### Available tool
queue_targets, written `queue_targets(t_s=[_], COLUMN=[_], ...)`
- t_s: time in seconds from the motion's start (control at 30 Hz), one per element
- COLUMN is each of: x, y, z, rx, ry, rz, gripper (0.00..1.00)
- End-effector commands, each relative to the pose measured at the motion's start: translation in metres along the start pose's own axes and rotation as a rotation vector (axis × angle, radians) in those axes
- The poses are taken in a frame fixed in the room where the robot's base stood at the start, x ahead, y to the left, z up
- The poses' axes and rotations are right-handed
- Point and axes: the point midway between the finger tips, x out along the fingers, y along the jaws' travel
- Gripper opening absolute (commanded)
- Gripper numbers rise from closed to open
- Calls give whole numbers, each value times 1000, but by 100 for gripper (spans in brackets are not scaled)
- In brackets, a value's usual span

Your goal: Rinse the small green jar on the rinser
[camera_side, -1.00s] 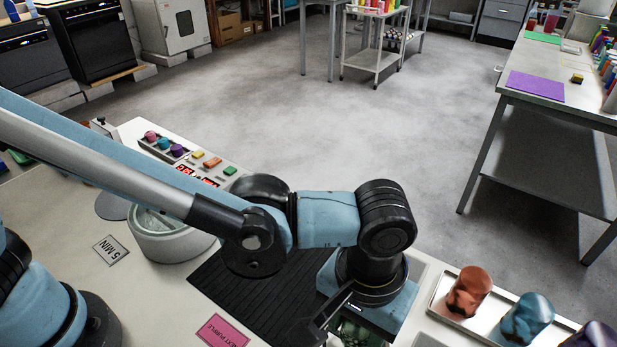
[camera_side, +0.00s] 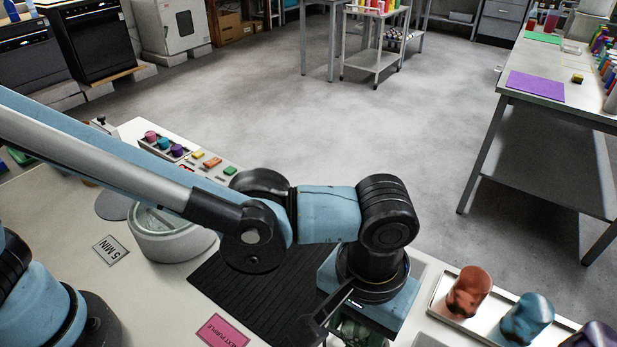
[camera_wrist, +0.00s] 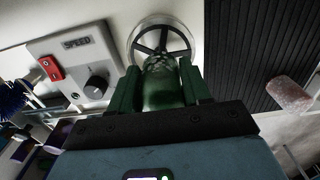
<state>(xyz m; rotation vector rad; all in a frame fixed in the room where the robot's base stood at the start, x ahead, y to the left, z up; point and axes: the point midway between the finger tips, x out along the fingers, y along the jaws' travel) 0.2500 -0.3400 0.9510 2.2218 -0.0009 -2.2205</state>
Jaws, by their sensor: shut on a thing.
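My gripper (camera_wrist: 159,72) is shut on the small green jar (camera_wrist: 163,92), with a green finger on each side of it in the wrist view. A round metal ring with dark spokes, which looks like the rinser (camera_wrist: 137,32), lies just beyond the jar's far end. The jar overlaps the ring's lower part in this view; I cannot tell whether they touch. In the side view my wrist hides most of the gripper, and only a bit of green shows beneath it at the bottom edge.
A grey box marked SPEED (camera_wrist: 75,62) with a knob and a red switch stands left of the ring. A black ribbed mat (camera_side: 255,300) lies left of my wrist. A tray (camera_side: 440,300) with brown, blue and purple jars is at right.

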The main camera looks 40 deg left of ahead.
Motion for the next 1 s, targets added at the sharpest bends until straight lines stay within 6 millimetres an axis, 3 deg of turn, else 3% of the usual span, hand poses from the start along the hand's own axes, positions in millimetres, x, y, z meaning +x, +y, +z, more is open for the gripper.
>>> queue_targets(t_s=[0.3, 0.73, 0.87, 1.0], x=[-21, -23, -30, -44], y=[0, -3, -21, -64], z=[0, -3, -18, -48], rx=[0, -2, -8, -14], ry=[0, 0, 0, 0], rz=[0, 0, 0, -1], gripper=[19, 19, 19, 19])
